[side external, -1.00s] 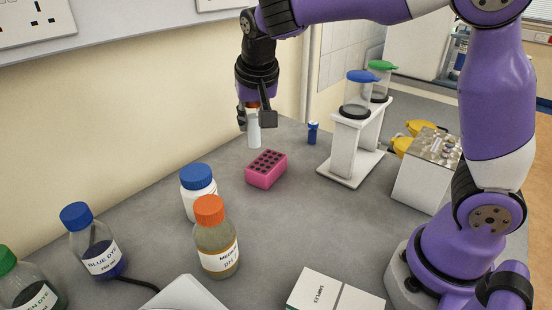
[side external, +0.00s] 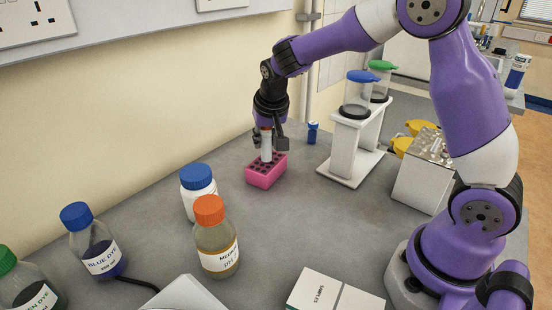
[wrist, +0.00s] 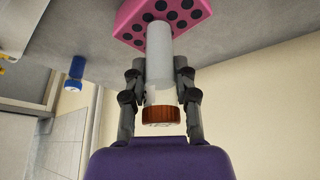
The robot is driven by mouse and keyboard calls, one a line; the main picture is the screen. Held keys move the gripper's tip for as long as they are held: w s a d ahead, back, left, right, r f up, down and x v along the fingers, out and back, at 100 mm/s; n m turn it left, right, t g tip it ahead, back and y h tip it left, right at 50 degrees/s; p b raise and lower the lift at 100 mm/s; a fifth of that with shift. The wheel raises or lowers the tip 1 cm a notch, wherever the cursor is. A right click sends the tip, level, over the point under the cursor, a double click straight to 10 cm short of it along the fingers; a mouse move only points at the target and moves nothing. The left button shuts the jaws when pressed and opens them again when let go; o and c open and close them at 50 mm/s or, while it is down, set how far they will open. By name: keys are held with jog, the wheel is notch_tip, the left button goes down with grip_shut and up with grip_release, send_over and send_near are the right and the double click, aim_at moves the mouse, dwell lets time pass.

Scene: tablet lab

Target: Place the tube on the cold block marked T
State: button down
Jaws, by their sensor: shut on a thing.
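My gripper (side external: 268,143) is shut on a white tube (side external: 266,148) with an orange-brown cap, held upright. The tube (wrist: 158,70) and its cap (wrist: 161,115) also show between the fingers in the wrist view. A pink block (side external: 265,178) with rows of dark holes sits on the bench below the gripper. The tube's lower end overlaps the block in both views; I cannot tell whether it touches the block or is in a hole. No T mark is readable on the block.
A small blue-capped tube (side external: 312,132) stands behind to the right. A white stand (side external: 343,155) with clear containers and a metal-topped box (side external: 423,175) are at the right. Bottles, including an orange-capped one (side external: 216,240), stand in front. Bench between them is clear.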

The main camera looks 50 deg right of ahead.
jog(key=shift+f, duration=0.15)
jog(key=c, duration=0.6)
grip_release()
jog(key=shift+c, duration=0.2)
jog(key=v, duration=1.2)
jog(key=s+a+f+n+t+y, duration=0.1)
jog(key=s+n, duration=0.2)
jog(key=s, duration=0.5)
jog(key=s+a+n+y, duration=0.1)
jog(key=s+a+n, duration=0.1)
jog(key=s, duration=0.6)
jog(key=shift+s+a+f+n+t+y, duration=0.2)
jog(key=shift+f+n+t+y, duration=0.15)
jog(key=shift+n, duration=0.45)
